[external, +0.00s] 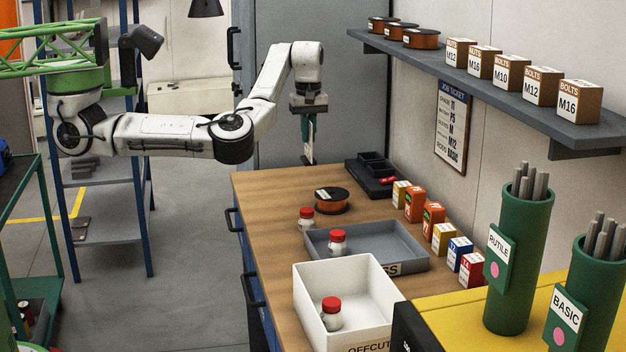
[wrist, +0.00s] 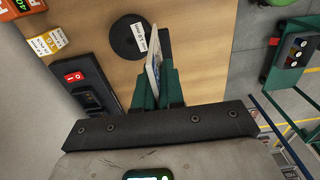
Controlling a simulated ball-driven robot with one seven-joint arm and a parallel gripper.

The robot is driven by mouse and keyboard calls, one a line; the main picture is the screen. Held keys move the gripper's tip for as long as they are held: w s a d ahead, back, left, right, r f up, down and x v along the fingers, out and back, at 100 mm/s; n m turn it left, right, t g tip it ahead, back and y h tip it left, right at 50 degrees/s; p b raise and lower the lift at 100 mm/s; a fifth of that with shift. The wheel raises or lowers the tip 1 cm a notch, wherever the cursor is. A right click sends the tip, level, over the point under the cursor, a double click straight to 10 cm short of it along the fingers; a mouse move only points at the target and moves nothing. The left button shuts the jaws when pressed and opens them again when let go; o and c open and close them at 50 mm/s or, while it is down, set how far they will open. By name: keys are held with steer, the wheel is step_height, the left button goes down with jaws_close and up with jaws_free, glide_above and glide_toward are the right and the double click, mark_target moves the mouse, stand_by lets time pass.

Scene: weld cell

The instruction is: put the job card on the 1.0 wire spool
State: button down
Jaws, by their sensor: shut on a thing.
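My gripper (external: 308,135) is shut on a thin pale card, the job card (wrist: 153,72), and holds it on edge above the far end of the bench. In the wrist view the green fingers (wrist: 158,88) grip its lower part. A dark wire spool with an orange rim (external: 331,201) lies flat on the bench, right of and below my gripper; the wrist view shows its dark top (wrist: 126,37) with a white label beside the card. Three similar spools (external: 421,39) stand on the wall shelf. I cannot read the size on any spool.
A black device with a red switch (external: 372,175) sits at the bench's back. Small boxes (external: 414,204) line the wall side. A grey tray (external: 401,243), a white bin (external: 309,287) and red-capped bottles (external: 306,219) stand nearer. The wood beside the spool (external: 276,186) is clear.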

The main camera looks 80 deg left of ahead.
steer(key=shift+w+a+f+p, duration=0.2)
steer(key=shift+w+f, duration=0.95)
steer(key=shift+f, duration=0.5)
steer(key=shift+w+a+f+p, duration=0.15)
steer(key=shift+w+f, duration=1.05)
steer(key=shift+f, duration=0.45)
steer(key=shift+w+a+f+p, duration=0.2)
steer(key=shift+w+f, duration=0.95)
steer(key=shift+f, duration=0.5)
steer(key=shift+f, duration=0.1)
steer(key=c, duration=1.2)
jaws_free()
steer(key=shift+c, duration=0.2)
step_height(320, 180, up, 12)
